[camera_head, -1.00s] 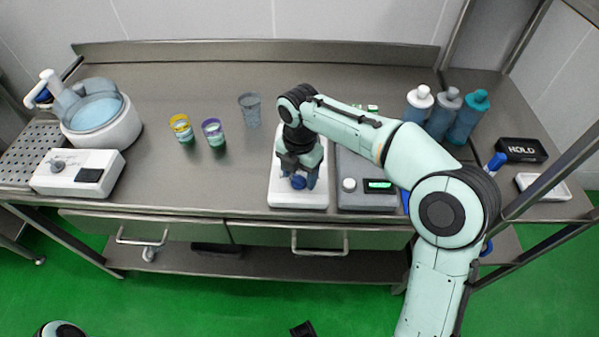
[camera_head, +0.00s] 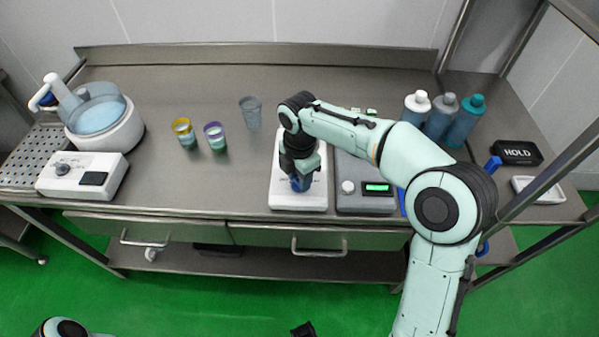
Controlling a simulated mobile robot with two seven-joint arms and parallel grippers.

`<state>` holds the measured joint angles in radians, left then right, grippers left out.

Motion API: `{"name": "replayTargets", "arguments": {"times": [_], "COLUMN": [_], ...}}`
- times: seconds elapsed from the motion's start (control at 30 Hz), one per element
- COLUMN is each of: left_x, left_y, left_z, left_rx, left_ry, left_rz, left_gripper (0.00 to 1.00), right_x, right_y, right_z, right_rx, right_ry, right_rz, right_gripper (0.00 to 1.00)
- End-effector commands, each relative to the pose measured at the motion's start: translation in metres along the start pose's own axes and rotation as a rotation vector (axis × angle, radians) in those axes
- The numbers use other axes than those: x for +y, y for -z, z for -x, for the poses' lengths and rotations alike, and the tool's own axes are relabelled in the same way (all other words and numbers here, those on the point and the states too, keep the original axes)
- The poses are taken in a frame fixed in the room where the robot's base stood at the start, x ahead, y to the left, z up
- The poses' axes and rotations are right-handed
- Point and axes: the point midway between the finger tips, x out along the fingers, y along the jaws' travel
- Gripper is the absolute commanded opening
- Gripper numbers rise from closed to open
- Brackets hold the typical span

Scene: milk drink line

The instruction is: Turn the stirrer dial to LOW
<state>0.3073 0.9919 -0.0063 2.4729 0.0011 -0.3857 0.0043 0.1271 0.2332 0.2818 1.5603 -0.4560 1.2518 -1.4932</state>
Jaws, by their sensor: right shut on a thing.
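A white stirrer base (camera_head: 284,203) stands near the front edge of the bench, in the middle of the view. Its blue dial (camera_head: 301,185) is on the front part of the base and is mostly covered by my right gripper. My right gripper (camera_head: 300,180) points down over the base and is shut on the dial. The markings around the dial are partly hidden and too small to read, so its setting cannot be told.
A grey scale (camera_head: 366,203) with a green display stands close on the right. A white control box (camera_head: 82,186) is far left; several bottles (camera_head: 440,117) stand back right.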

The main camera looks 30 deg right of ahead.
Motion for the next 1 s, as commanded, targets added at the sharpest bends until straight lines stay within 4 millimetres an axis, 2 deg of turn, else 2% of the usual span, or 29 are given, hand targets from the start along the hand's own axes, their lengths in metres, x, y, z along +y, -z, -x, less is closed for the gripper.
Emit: {"name": "replayTargets", "arguments": {"times": [0.5,0.8,1.0], "left_x": [0.009,0.011,0.011], "left_y": [0.002,0.003,0.003], "left_z": [0.022,0.027,0.028], "left_rx": [0.008,0.010,0.010], "left_ry": [-0.003,-0.004,-0.004], "left_rz": [-0.003,-0.004,-0.004], "left_gripper": [0.43,0.43,0.43], "right_x": [0.000,0.000,0.000], "right_y": [0.000,0.000,0.000], "right_z": [0.002,0.002,0.002], "right_rx": [-0.001,-0.001,-0.001], "right_ry": [-0.003,-0.004,-0.004], "right_rz": [-0.463,-0.635,-0.690], "right_gripper": [0.06,0.06,0.06]}}
